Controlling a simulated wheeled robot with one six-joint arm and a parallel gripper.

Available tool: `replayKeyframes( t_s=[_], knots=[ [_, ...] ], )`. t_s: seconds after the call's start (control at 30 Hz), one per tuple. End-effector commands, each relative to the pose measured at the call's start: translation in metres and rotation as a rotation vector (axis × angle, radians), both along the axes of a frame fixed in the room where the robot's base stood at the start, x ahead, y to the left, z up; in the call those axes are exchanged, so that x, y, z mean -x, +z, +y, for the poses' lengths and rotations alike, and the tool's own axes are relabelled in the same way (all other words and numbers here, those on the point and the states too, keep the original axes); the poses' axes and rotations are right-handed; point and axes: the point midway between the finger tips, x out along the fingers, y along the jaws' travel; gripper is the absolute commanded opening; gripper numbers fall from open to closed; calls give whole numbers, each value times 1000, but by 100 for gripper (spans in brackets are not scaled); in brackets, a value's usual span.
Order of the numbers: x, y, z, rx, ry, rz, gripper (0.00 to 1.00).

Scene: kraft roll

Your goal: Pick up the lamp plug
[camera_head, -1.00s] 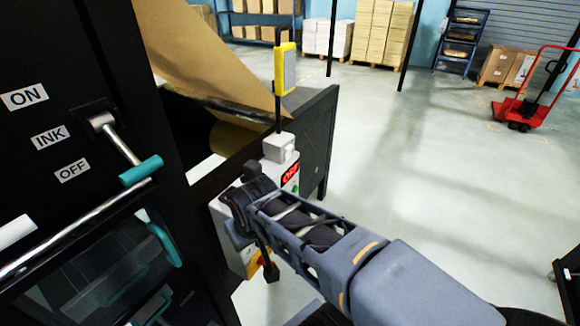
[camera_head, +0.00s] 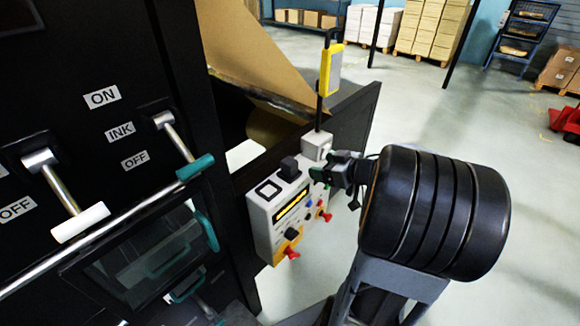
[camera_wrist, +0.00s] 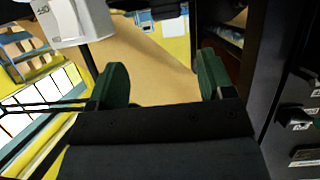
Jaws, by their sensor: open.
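A small dark block (camera_head: 289,168), which may be the lamp plug, sits on top of the light grey control panel (camera_head: 258,222), beside a black square socket-like patch. The yellow lamp (camera_head: 330,70) stands on a black pole above a pale grey box (camera_head: 317,146). My gripper (camera_head: 322,173) is at the panel's right end, just below that box; whether it touches is unclear. In the wrist view my gripper (camera_wrist: 158,85) has its green fingers wide apart with nothing held between them. A pale box (camera_wrist: 77,22) shows there at the upper left, beyond the left finger.
A black press with ON, INK and OFF labels and levers (camera_head: 183,148) stands at the left. A brown kraft sheet (camera_head: 245,45) slopes behind the panel and also fills the wrist view's middle (camera_wrist: 155,65). Open floor (camera_head: 430,120) lies right.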

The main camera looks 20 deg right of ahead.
Motion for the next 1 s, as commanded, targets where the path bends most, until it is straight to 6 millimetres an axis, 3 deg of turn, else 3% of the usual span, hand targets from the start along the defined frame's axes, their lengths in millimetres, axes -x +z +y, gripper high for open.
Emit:
replayKeyframes(
  t_s=[0.4, 0.73, 1.0],
  knots=[
    [-53, -28, 28, -18, 25, 9, 74],
    [-71, -35, 38, -17, 23, 9, 74],
    [-100, -48, 54, -17, 23, 10, 74]
  ],
)
